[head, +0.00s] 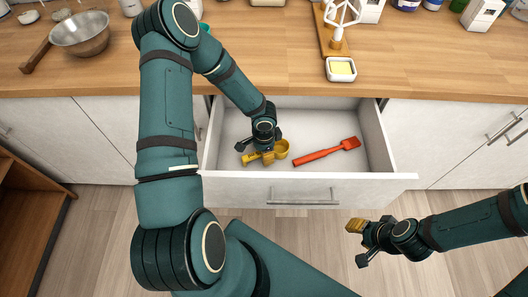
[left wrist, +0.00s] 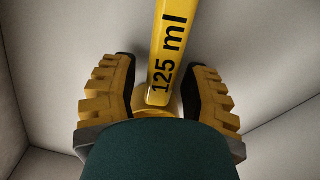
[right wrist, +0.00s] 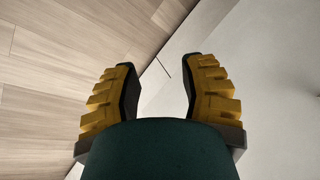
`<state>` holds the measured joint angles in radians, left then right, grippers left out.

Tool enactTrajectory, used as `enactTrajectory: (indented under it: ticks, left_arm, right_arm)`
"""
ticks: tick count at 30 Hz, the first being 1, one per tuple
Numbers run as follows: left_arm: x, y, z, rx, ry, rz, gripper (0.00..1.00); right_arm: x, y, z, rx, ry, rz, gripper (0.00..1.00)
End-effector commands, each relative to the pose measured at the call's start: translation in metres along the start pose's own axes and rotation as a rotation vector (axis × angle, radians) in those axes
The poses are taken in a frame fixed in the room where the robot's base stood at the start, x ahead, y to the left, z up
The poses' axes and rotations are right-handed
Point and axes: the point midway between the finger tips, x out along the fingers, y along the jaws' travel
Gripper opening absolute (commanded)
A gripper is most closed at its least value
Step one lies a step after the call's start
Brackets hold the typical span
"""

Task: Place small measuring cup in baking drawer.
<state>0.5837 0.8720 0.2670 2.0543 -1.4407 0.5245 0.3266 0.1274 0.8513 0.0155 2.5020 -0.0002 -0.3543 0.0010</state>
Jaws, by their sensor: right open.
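The small yellow measuring cup (head: 282,149) is inside the open baking drawer (head: 232,187), at the left part of its floor. Its handle, marked "125 ml", also shows in the left wrist view (left wrist: 167,45). My left gripper (head: 262,150) is down in the drawer over the cup and partly hides it. In the left wrist view its fingers (left wrist: 160,95) are spread, with the cup between and beyond them and gaps at both sides. My right gripper (head: 360,243) is open and empty, outside the drawer above the floor.
A red spatula (head: 327,152) lies in the drawer to the right of the cup. The wooden counter (head: 270,80) overhangs the drawer's back. It holds a metal bowl (head: 80,34) and a small white dish (head: 341,69).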

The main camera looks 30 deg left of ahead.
Motion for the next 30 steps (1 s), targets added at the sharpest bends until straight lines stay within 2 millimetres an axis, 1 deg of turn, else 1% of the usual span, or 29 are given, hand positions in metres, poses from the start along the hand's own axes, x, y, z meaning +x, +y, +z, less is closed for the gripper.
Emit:
enactTrajectory:
  ticks: [7, 11, 14, 21, 24, 27, 30]
  left_arm:
    - [-0.001, 0.000, 0.000, 0.000, 0.000, 0.000, 0.45]
    - [-0.005, 0.000, 0.000, 0.000, 0.001, 0.001, 0.45]
    - [-0.020, -0.001, -0.001, 0.001, 0.001, -0.002, 0.45]
    - [-0.072, -0.001, -0.001, 0.001, 0.002, -0.003, 0.45]
    - [-0.091, -0.001, -0.001, -0.001, 0.001, -0.003, 0.45]
    - [-0.106, -0.001, 0.000, 0.000, 0.001, -0.002, 0.45]
    - [-0.116, 0.000, 0.000, 0.000, 0.001, -0.001, 0.45]
  right_arm:
    - [-0.001, 0.000, 0.000, 0.000, 0.000, 0.000, 0.42]
    - [-0.006, -0.002, 0.000, 0.000, -0.002, 0.000, 0.42]
    - [-0.009, -0.004, 0.001, 0.001, -0.004, 0.000, 0.42]
    - [-0.024, -0.009, 0.002, 0.002, -0.011, -0.001, 0.42]
    - [-0.029, -0.011, 0.003, 0.002, -0.013, -0.001, 0.42]
    - [-0.033, -0.012, 0.003, 0.002, -0.016, -0.001, 0.42]
    - [-0.036, -0.013, 0.003, 0.003, -0.016, -0.001, 0.42]
